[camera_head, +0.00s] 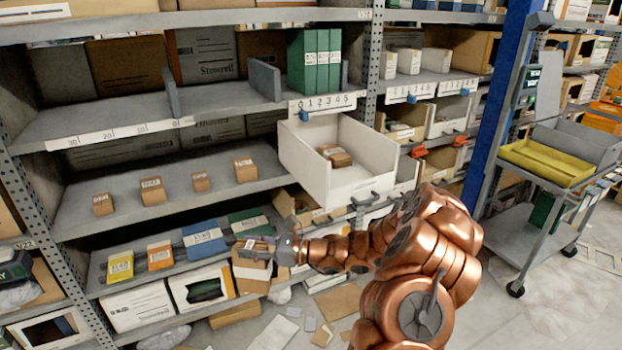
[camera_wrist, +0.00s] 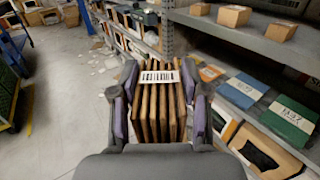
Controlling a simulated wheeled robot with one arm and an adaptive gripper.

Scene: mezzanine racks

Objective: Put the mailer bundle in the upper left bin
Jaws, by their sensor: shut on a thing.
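The mailer bundle (camera_wrist: 160,115) is a stack of several brown mailers standing on edge, with a white barcode label across it. My gripper (camera_wrist: 159,80) is shut on it, with purple pads at both sides. In the head view, my gripper (camera_head: 280,247) holds the bundle (camera_head: 255,247) in front of the lower shelf, below and left of the bin. The upper left bin (camera_head: 371,182) is a white open-topped bin, pulled out from the rack. Small brown packets lie inside it. My gripper hides part of the bundle in the head view.
Small brown boxes (camera_head: 151,191) stand on the middle shelf. A cart (camera_head: 540,215) stands at the right by a blue post (camera_head: 497,110). Flat cardboard (camera_head: 338,301) lies on the floor.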

